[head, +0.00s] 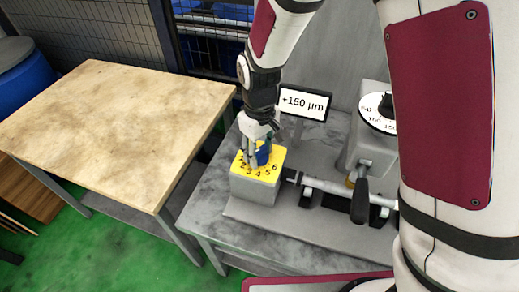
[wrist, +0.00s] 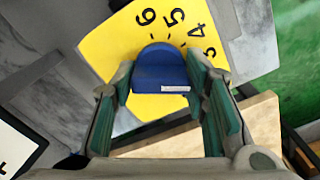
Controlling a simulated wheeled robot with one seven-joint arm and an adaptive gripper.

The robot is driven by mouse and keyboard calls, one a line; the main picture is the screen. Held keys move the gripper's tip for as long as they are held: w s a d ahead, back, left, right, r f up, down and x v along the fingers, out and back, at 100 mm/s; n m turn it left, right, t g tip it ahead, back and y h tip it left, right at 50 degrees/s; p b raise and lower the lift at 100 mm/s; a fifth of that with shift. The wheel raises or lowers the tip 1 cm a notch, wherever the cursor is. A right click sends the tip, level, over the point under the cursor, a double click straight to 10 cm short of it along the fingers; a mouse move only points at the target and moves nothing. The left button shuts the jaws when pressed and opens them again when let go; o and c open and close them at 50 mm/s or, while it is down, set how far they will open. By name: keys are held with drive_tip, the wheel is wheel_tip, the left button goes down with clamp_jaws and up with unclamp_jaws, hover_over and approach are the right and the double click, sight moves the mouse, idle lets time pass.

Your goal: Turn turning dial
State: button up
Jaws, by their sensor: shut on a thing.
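The turning dial is a blue knob (head: 263,154) on a yellow plate with black numbers (head: 245,172), on top of a grey box (head: 256,187). In the wrist view the blue knob (wrist: 160,72) sits between my gripper's fingers, with a white mark on its near side. The yellow plate (wrist: 115,48) shows the numbers 6, 5 and 4 beyond the knob. My gripper (head: 256,150) comes down from above and is shut on the knob, one finger on each side (wrist: 165,95). The fingers hide part of the knob and some numbers.
A sign reading "+150 µm" (head: 303,103) stands behind the box. To the right are a spindle with a black handle (head: 360,200) and a white scaled dial with a black knob (head: 378,112). A wooden-topped table (head: 110,125) stands left, its top clear.

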sight(259, 149)
drive_tip(key=shift+m+p, duration=0.5)
drive_tip(key=shift+m, duration=0.8)
drive_tip(key=o, duration=1.1)
drive_tip(key=shift+r, duration=0.1)
wheel_tip(259, 149, up, 12)
drive_tip(key=shift+f, duration=0.1)
